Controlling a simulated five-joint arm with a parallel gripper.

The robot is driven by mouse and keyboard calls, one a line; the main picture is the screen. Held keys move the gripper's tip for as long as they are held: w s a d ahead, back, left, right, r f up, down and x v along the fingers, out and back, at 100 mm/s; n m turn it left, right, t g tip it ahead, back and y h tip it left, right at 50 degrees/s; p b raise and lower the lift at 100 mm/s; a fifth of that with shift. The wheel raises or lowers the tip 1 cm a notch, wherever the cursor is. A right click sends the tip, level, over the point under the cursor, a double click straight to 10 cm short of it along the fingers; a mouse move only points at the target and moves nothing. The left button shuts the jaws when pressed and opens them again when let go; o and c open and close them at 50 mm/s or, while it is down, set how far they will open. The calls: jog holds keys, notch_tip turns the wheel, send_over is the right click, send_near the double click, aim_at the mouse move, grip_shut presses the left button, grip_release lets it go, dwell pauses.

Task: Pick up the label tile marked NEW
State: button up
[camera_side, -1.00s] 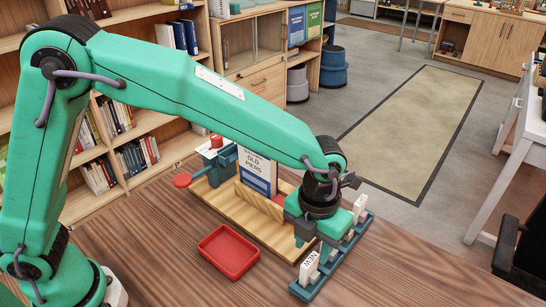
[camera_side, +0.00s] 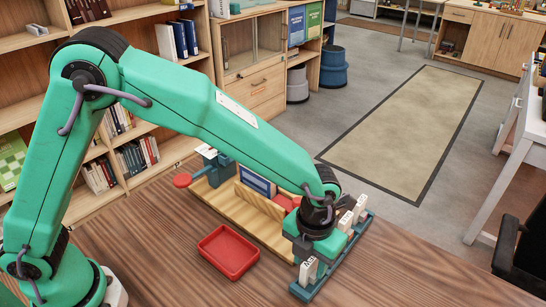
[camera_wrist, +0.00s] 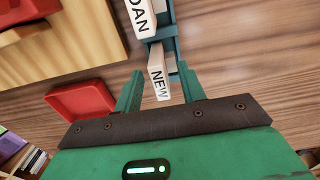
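The white label tile marked NEW (camera_wrist: 158,80) stands in the teal rack (camera_wrist: 172,45) in the wrist view, its lettering facing the camera. My gripper (camera_wrist: 158,72) is open, with one teal finger on each side of this tile. I see a gap between tile and fingers. In the side view my gripper (camera_side: 314,243) is low over the rack (camera_side: 331,268) and hides part of it. I cannot tell there which tile is NEW.
A tile ending in OAN (camera_wrist: 140,18) stands just beyond NEW. In the side view, a white tile (camera_side: 307,271) is at the near end and others (camera_side: 346,221) at the far end. A red tray (camera_side: 229,251) lies left.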

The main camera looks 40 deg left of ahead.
aim_at(311, 260)
grip_shut()
dwell(0.4)
jog(key=shift+r, duration=0.85)
notch_tip(311, 260, up, 2)
jog(key=shift+r, duration=0.15)
jog(key=s+d+r, duration=0.4)
jog(key=s+r, duration=0.3)
jog(key=s, duration=0.4)
jog(key=shift+a, duration=0.1)
